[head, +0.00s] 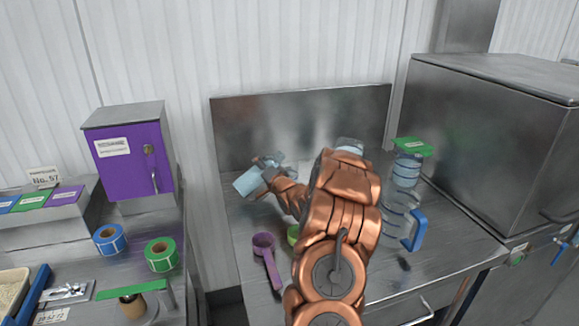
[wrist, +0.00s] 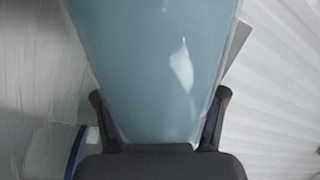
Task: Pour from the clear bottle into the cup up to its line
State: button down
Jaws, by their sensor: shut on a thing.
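My gripper (head: 268,168) is shut on a pale blue see-through vessel (head: 247,182), which looks like the clear bottle. The vessel is tilted above the left part of the steel table, with one end toward the lower left. In the wrist view it fills the middle (wrist: 150,70), between the two dark fingers (wrist: 160,122). Its contents cannot be made out. Part of a clear round thing with a blue band (wrist: 77,150) shows at the lower left of the wrist view; I cannot tell whether it is the cup. No cup with a line is clear in the head view, where my arm hides the table's middle.
A purple scoop (head: 265,248) lies at the table's front left, beside a partly hidden green thing (head: 293,235). A large clear jug (head: 397,215) with a blue handle stands right of my arm, near a green lid (head: 412,147). A steel cabinet (head: 490,150) bounds the right.

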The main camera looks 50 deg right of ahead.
aim_at(262, 159)
jog(key=shift+a+m+p, duration=0.1)
jog(key=shift+m+p, duration=0.8)
jog(key=shift+m, duration=0.1)
dwell(1.1)
jog(key=shift+d+r+m+p, duration=0.4)
jog(key=shift+r+m+p, duration=0.5)
jog(key=shift+p, duration=0.45)
dwell(2.0)
